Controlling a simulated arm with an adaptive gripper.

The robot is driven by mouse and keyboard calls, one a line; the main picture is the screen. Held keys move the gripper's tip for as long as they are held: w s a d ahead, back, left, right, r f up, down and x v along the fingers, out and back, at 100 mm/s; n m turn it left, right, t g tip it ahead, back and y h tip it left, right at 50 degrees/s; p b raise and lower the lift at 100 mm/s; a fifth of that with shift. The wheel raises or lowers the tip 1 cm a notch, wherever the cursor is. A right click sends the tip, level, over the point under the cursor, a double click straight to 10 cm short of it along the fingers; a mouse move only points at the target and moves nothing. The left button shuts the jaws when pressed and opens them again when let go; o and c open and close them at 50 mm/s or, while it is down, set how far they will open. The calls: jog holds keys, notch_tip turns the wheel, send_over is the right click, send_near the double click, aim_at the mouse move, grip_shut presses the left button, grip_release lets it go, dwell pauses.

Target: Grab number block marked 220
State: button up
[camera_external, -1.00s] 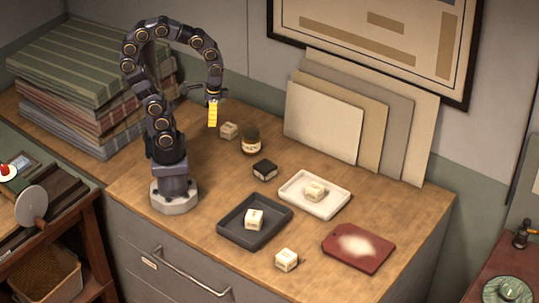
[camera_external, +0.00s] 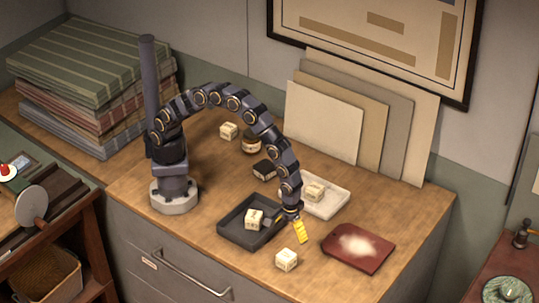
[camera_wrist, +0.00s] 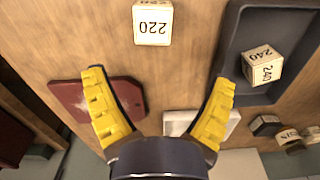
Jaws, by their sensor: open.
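The cream number block marked 220 (camera_wrist: 153,24) lies on bare wood at the top of the wrist view, its number upside down there. In the external view this block (camera_external: 287,259) sits near the front edge of the cabinet top, outside the trays. My gripper (camera_wrist: 160,78) is open and empty, its yellow-padded fingers spread wide. The block lies beyond the fingertips, roughly in line with the gap. In the external view my gripper (camera_external: 286,230) hangs just behind and above the block, beside the dark tray.
A dark tray (camera_external: 232,236) holds a block marked 240 (camera_wrist: 262,65). A white tray (camera_external: 331,209) holds another cream block (camera_external: 314,191). A red board (camera_external: 345,260) lies to the right. A dark block (camera_external: 265,169), a jar (camera_external: 251,143) and a cream block (camera_external: 229,131) stand farther back.

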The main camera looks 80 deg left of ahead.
aim_at(287, 259)
jog(key=shift+s+d+f+n, duration=0.15)
jog(key=shift+d+f, duration=0.35)
jog(key=shift+f, duration=0.15)
jog(key=shift+s+d+f+n, duration=0.1)
jog(key=shift+d+f+n, duration=0.05)
jog(key=shift+d+f, duration=0.4)
jog(key=shift+f, duration=0.4)
jog(key=f, duration=0.7)
jog(key=shift+s+f, duration=0.1)
jog(key=shift+s, duration=0.15)
jog(key=c, duration=1.2)
